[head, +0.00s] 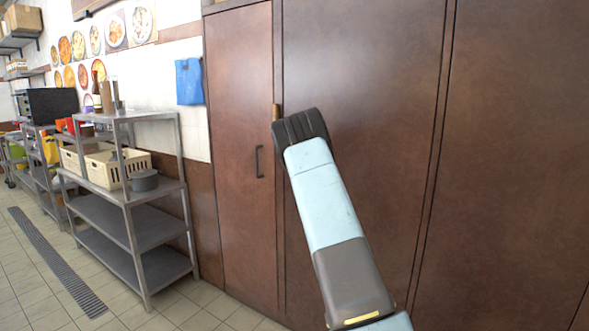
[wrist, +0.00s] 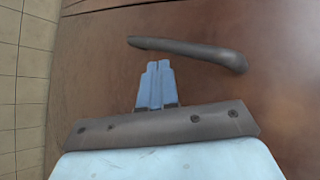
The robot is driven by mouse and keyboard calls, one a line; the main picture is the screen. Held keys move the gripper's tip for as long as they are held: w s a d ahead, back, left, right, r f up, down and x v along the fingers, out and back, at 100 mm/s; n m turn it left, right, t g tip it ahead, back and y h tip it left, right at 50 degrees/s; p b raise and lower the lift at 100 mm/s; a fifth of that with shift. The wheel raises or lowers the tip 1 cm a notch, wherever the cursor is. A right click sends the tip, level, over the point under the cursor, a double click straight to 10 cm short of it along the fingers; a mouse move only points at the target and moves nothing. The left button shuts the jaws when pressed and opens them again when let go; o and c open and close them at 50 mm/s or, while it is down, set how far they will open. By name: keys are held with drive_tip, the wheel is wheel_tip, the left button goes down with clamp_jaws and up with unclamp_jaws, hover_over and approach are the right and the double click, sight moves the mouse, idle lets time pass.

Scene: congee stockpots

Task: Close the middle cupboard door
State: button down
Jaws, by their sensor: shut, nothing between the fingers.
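The brown cupboard fills the middle and right of the head view. Its wide middle door (head: 370,110) lies behind my arm and looks flat with the panels beside it; I cannot tell if a small gap is left. In the wrist view the brown door surface (wrist: 260,90) carries a dark bar handle (wrist: 190,50). My gripper (wrist: 156,66) is shut and empty, its blue-grey fingers together just below the handle in the picture. I cannot tell whether they touch the door. In the head view the fingers are hidden behind my wrist.
A narrow left door (head: 240,120) with a dark handle (head: 258,162) stands beside the middle one. Tiled floor (head: 30,270) with a drain grate (head: 55,262) is clear there.

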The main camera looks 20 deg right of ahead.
drive_tip(key=s+a+r+n+g+y, duration=0.1)
drive_tip(key=s+a+r+n, duration=0.4)
drive_tip(key=s, duration=0.9)
drive_tip(key=s+a+r+n+y, duration=0.2)
drive_tip(key=s+a+r, duration=0.4)
drive_tip(key=s, duration=0.7)
drive_tip(key=s+a+r+n+g+y, duration=0.1)
drive_tip(key=s+a+r+n, duration=0.4)
drive_tip(key=s, duration=0.9)
drive_tip(key=s+a+f+n, duration=0.2)
drive_tip(key=s+n, duration=0.1)
drive_tip(key=s, duration=0.7)
drive_tip(key=s+a+f+n+g+h, duration=0.1)
drive_tip(key=s+a+f+n, duration=0.2)
drive_tip(key=s, duration=0.7)
drive_tip(key=s+a+f+n, duration=0.2)
drive_tip(key=s+n, duration=0.1)
drive_tip(key=s, duration=0.7)
drive_tip(key=shift+a+f, duration=0.2)
drive_tip(key=shift+a, duration=0.2)
